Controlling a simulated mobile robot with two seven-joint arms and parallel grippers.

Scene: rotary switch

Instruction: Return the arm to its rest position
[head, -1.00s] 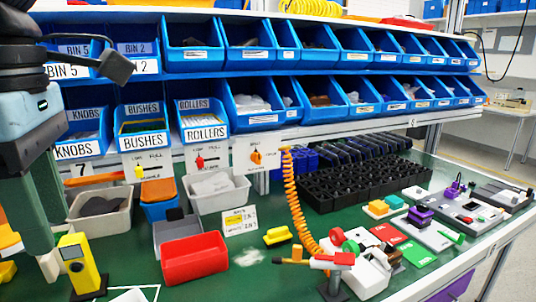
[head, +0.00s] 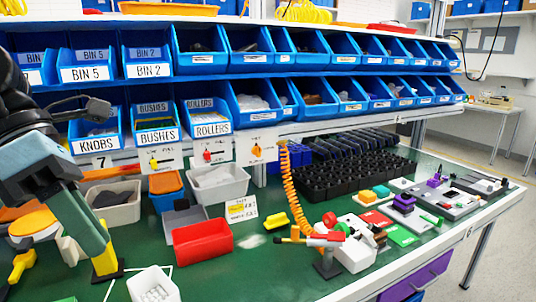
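My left gripper (head: 78,240) comes in at the left edge, tilted downward above the green bench (head: 265,270). One dark green finger shows clearly; the other is mostly hidden, so its opening is unclear. I see nothing held in it. Three white switch panels are fixed under the lower bin shelf, with a yellow knob (head: 153,163), a red knob (head: 208,155) and an orange knob (head: 257,150). The gripper is apart from all of them, to their left and nearer to me. My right gripper is out of view.
A yellow post (head: 104,262) stands close by the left gripper. A red bin (head: 202,244), a white container (head: 153,286) and a grey bin (head: 112,204) sit on the bench. A coiled orange hose (head: 295,190) hangs mid-bench. Blue bins fill the shelves above.

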